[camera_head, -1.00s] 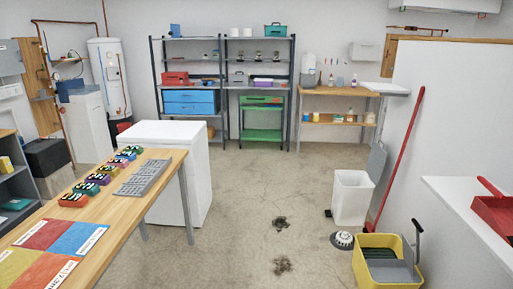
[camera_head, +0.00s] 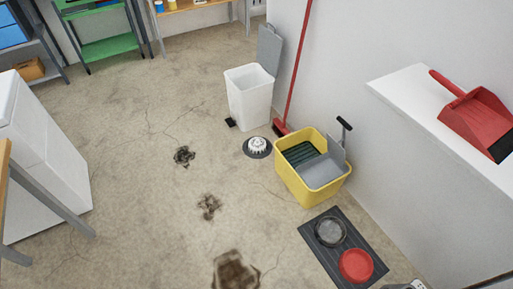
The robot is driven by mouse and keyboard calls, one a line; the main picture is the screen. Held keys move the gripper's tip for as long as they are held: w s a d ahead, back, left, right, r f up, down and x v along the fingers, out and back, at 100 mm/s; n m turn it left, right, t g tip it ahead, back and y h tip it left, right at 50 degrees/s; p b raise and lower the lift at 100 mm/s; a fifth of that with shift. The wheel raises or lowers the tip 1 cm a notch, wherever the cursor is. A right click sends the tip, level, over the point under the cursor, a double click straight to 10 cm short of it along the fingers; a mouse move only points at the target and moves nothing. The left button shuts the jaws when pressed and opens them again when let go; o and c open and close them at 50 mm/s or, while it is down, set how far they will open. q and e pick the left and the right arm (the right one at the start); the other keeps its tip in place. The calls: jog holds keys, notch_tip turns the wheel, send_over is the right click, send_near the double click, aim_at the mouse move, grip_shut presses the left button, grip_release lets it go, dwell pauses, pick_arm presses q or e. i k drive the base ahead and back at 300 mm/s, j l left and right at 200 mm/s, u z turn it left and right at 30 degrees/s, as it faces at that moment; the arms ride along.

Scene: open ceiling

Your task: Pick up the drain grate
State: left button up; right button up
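What looks like the drain grate is a white, domed, ribbed piece (camera_head: 257,144) on a round dark grey base. It is on the concrete floor, between the white bin and the yellow bucket and apart from both. I cannot tell whether the white piece and the base are separate. Neither of my grippers is clearly in view, and nothing is seen touching the grate.
The yellow mop bucket (camera_head: 293,185) stands right of the grate, the open white bin (camera_head: 247,101) behind it. A red broom (camera_head: 297,65) leans nearby. A dark mat (camera_head: 376,261) holds grey (camera_head: 330,231) and red (camera_head: 356,265) round dishes. Dark stains (camera_head: 208,206) mark otherwise clear floor.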

aim_at(256, 145)
jog(key=i+j+z, duration=0.15)
jog(key=z, duration=0.25)
jog(key=i+j+z, duration=0.2)
jog(key=z, duration=0.25)
jog(key=i+j+z, duration=0.1)
jog(key=j, duration=0.25)
jog(key=i+j+z, duration=0.15)
jog(key=i+j, duration=0.15)
jog(key=i+j+z, duration=0.1)
jog(key=j, duration=0.35)
jog(key=i+j+z, duration=0.1)
jog(key=i+j, duration=0.15)
jog(key=j, duration=0.15)
jog(key=i+j+z, duration=0.15)
jog(key=j, duration=0.25)
